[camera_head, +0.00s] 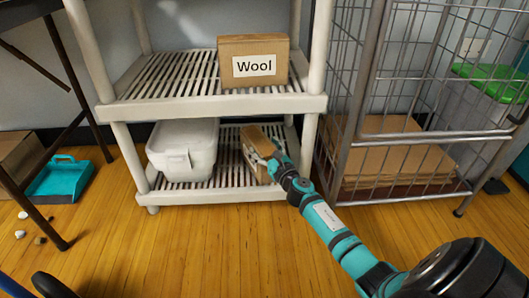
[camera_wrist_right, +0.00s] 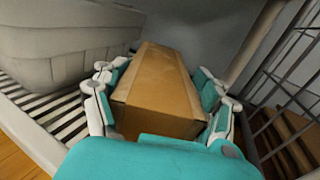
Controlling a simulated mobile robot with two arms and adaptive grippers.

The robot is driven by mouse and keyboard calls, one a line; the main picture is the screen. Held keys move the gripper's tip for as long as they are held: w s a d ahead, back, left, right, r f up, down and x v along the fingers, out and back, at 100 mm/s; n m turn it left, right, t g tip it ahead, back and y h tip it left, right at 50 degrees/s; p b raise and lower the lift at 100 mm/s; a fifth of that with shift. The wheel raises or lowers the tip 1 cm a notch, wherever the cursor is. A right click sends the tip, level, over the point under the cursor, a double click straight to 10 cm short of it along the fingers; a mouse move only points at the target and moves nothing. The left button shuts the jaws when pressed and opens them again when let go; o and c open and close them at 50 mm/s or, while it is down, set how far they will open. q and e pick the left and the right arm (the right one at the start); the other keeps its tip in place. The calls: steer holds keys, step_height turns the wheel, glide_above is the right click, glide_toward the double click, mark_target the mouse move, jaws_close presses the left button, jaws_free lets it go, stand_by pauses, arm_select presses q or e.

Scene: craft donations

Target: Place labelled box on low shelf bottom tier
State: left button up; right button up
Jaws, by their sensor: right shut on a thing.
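A brown cardboard box (camera_head: 257,143) is at the right part of the white shelf's bottom tier (camera_head: 226,165) in the head view, turned at an angle. My right gripper (camera_head: 277,160) is shut on this box; in the right wrist view its fingers stand on both sides of the box (camera_wrist_right: 158,85). A pale patch shows on the box's near face, but I cannot read any label. Whether the box's underside rests on the slats is hidden. My left gripper is not in view.
A white lidded bin (camera_head: 183,150) fills the left of the bottom tier. A box marked "Wool" (camera_head: 253,62) stands on the tier above. A shelf post (camera_head: 309,140) and a wire cage cart (camera_head: 400,130) are close on the right. A teal dustpan (camera_head: 58,180) lies left.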

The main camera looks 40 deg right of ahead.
steer(key=o, duration=1.8)
steer(key=shift+r, duration=0.1)
steer(key=shift+s+a, duration=0.1)
steer(key=shift+s, duration=0.2)
steer(key=s, duration=0.3)
steer(key=s+a+p, duration=0.1)
steer(key=s, duration=0.7)
steer(key=shift+s+a, duration=0.2)
steer(key=shift+a, duration=0.1)
